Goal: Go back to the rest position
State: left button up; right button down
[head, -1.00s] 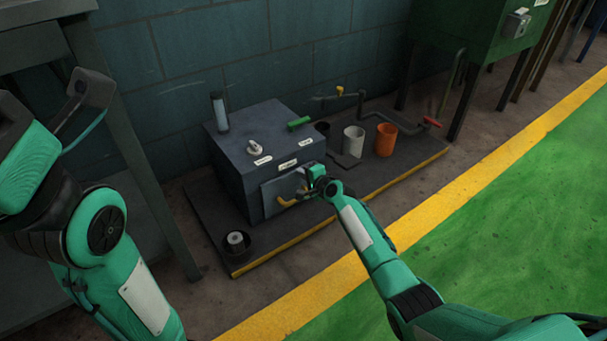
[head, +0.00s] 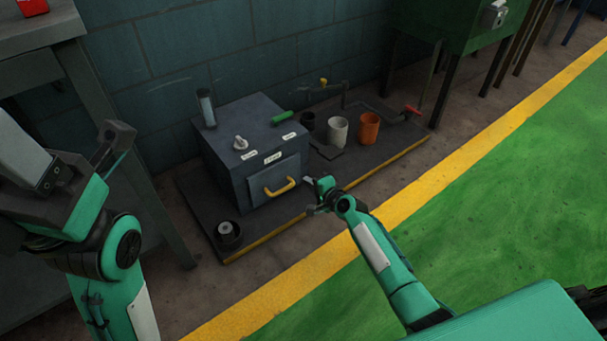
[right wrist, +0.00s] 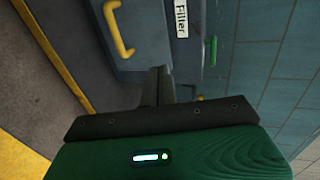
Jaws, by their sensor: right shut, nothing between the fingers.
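My right gripper (head: 312,187) is shut and empty, a little to the right of the grey-blue box (head: 232,176) in the head view. It is apart from the yellow handle (head: 280,188) on the box's front door. In the right wrist view, the shut fingers (right wrist: 157,85) point toward the box front, with the yellow handle (right wrist: 119,30) and a label reading "Filler" (right wrist: 181,18) beyond them.
The box stands on a dark plinth (head: 290,219) with a yellow edge. A white cup (head: 338,131), an orange cup (head: 369,130) and a red-ended crank (head: 411,110) are behind on the right. A grey table (head: 45,40) stands at the left. Green floor at the right is clear.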

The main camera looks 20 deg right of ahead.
jog(key=shift+s+d+r, duration=0.1)
jog(key=shift+s, duration=0.2)
